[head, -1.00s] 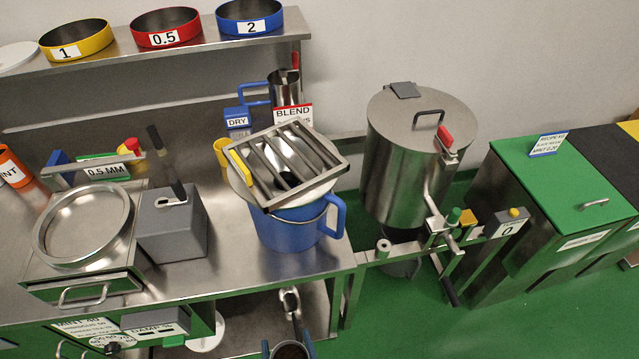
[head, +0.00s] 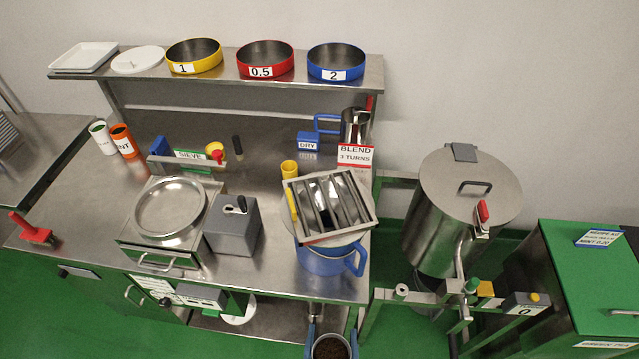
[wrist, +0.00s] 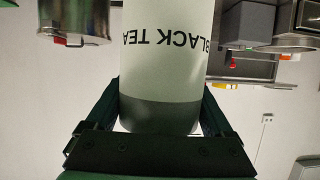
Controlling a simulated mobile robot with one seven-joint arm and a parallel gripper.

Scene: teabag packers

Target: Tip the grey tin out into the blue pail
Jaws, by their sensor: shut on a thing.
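My gripper (wrist: 160,108) is shut on the grey tin (wrist: 165,60), a pale grey cylinder with a darker grey band and "BLACK TEA" lettering. In the head view the tin (head: 331,338) is at the bottom edge, mouth up, with dark loose contents showing inside. My gripper's fingers (head: 332,334) stand on both sides of it. The blue pail (head: 325,262) stands at the right end of the steel bench, above the tin in the picture and apart from it. A metal grid (head: 330,207) over a pale round piece covers most of the pail's mouth.
A grey box with a lever (head: 232,228) and a round steel sieve pan (head: 170,208) are left of the pail. A yellow cup (head: 289,169) and a BLEND sign (head: 356,154) stand behind it. A lidded steel drum (head: 440,230) stands to the right. Green floor is open at the lower left.

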